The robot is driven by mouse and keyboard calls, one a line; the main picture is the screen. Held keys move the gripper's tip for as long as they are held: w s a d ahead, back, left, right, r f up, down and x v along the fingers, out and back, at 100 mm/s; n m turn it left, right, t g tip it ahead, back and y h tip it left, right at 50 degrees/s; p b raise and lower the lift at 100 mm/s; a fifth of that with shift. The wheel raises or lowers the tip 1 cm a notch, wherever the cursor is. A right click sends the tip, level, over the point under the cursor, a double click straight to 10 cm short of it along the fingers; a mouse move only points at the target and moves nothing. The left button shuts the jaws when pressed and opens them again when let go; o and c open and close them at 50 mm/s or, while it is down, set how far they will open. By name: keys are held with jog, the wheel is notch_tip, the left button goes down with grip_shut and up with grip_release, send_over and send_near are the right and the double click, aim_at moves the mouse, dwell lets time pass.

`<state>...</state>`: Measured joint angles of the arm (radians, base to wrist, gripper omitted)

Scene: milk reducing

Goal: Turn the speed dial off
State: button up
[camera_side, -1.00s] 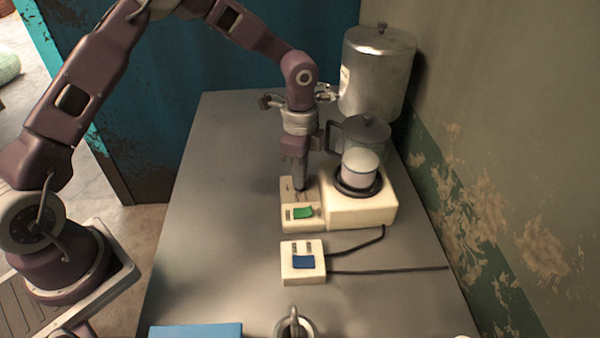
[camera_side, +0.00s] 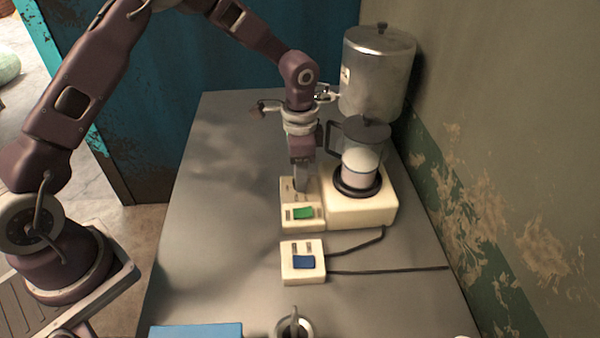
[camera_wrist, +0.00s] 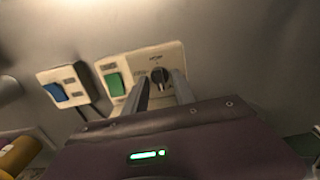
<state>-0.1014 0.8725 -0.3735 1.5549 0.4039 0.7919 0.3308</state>
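The speed dial (camera_wrist: 160,76) is a small dark knob on the cream control panel (camera_wrist: 147,58), beside a green switch (camera_wrist: 115,84). My gripper (camera_wrist: 160,84) points at the panel with its two fingers apart, one on each side of the dial. Gaps show between the dial and the fingers, so it looks open. In the side view my gripper (camera_side: 301,186) is down at the far part of the panel, behind the green switch (camera_side: 303,213). The fingers hide the dial there.
A glass jug (camera_side: 362,150) with pale liquid stands on the cream base (camera_side: 360,210) close right of my gripper. A metal canister (camera_side: 377,75) is behind it. A socket block with blue switch (camera_side: 303,262) and cables lies in front. The table's left is clear.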

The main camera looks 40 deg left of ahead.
jog(key=shift+r, duration=0.1)
notch_tip(320, 180, up, 7)
jog(key=shift+r, duration=0.15)
jog(key=s+a+r+n+t+y, duration=0.1)
jog(key=s+a+r+n+t, duration=0.25)
jog(key=s+r, duration=1.1)
jog(key=s+a+r+n+t+h, duration=0.1)
jog(key=s+n, duration=0.4)
jog(key=s, duration=0.9)
jog(key=shift+a+t, duration=0.15)
jog(key=shift+t, duration=0.4)
